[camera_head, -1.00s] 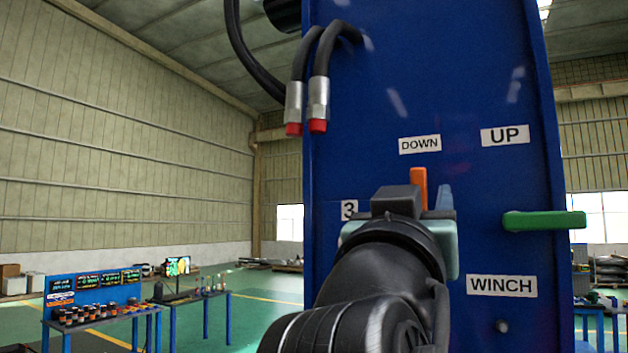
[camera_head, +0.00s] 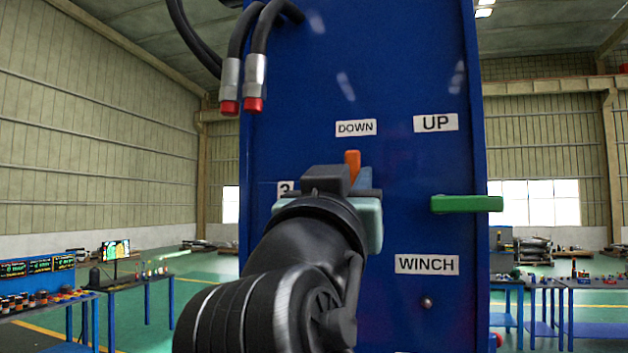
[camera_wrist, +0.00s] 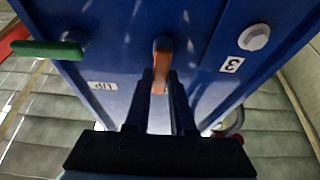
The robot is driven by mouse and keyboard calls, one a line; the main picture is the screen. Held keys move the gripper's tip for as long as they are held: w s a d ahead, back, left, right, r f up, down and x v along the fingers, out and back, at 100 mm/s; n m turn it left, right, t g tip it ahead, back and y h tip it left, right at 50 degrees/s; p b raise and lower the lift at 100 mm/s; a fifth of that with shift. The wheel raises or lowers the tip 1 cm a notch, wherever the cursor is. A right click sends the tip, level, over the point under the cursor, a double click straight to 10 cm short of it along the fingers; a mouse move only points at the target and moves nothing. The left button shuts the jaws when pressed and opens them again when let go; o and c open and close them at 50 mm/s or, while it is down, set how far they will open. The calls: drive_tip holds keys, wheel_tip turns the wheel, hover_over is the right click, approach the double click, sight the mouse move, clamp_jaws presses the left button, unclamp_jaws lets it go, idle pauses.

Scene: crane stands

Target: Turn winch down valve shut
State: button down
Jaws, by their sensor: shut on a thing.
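The winch down valve has an orange handle (camera_head: 352,164) under the "DOWN" label (camera_head: 356,128) on the blue panel (camera_head: 400,60). The handle stands upright in the head view, and its lower part is hidden behind my gripper (camera_head: 350,183). In the wrist view the orange handle (camera_wrist: 160,72) lies between the two dark fingers of my gripper (camera_wrist: 163,88), which is shut on it. The handle's pivot end shows beyond the fingertips.
A green handle (camera_head: 466,204) points sideways under the "UP" label (camera_head: 436,123), right of my gripper. The "WINCH" label (camera_head: 427,265) is below it. Two hoses with red ends (camera_head: 243,105) hang at the upper left. Workbenches (camera_head: 560,300) stand behind.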

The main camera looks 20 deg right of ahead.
sight(393, 206)
drive_tip(key=shift+m, duration=0.3)
drive_tip(key=m+g+h+b, duration=0.1)
drive_tip(key=m, duration=0.3)
drive_tip(key=d+m+g+h+b, duration=0.1)
drive_tip(key=m+g+b, duration=0.1)
drive_tip(key=m, duration=0.2)
drive_tip(key=s+f+m+g+h+b, duration=0.1)
drive_tip(key=m+g+b, duration=0.1)
drive_tip(key=m, duration=0.2)
drive_tip(key=shift+d, duration=0.2)
drive_tip(key=m+g, duration=0.1)
drive_tip(key=m, duration=0.1)
drive_tip(key=m+g, duration=0.1)
drive_tip(key=m, duration=0.1)
drive_tip(key=m+g, duration=0.1)
drive_tip(key=m, duration=0.1)
drive_tip(key=shift+s+d+f, duration=0.15)
drive_tip(key=shift+d+f, duration=0.15)
drive_tip(key=shift+f, duration=0.05)
drive_tip(key=shift+f+m+g+y+p, duration=0.15)
drive_tip(key=shift+f+m+g+p, duration=0.15)
drive_tip(key=shift+m, duration=0.65)
drive_tip(key=shift+f+m+g+y+p, duration=0.2)
drive_tip(key=shift+m+p, duration=0.1)
drive_tip(key=shift+m, duration=0.65)
drive_tip(key=c, duration=0.8)
unclamp_jaws()
drive_tip(key=shift+d, duration=0.1)
drive_tip(key=shift+o, duration=0.2)
